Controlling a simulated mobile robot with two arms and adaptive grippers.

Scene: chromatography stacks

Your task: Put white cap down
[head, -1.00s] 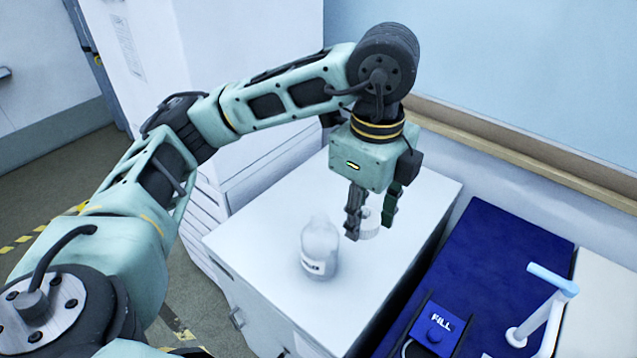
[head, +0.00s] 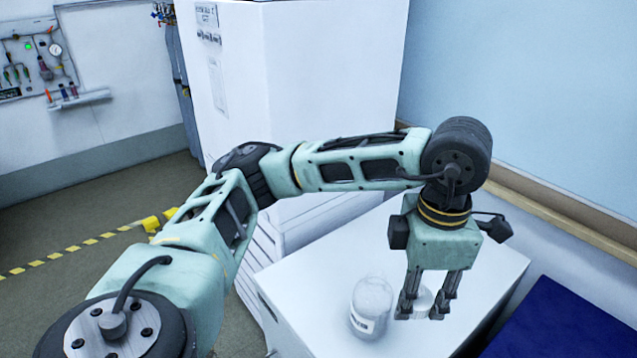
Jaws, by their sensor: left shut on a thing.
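My left gripper (head: 424,312) points down over the white cabinet top, with its fingers shut on the white cap (head: 424,298). The cap shows between and behind the two fingers, partly hidden by them. I cannot tell whether the cap touches the surface. A clear bottle (head: 370,308) with a white label stands upright on the cabinet top, just left of the gripper. My right gripper is not in view.
The white cabinet top (head: 310,290) has free room left of the bottle and to the right of the gripper. A dark blue surface (head: 560,325) lies at the lower right. A tall white unit (head: 300,80) stands behind.

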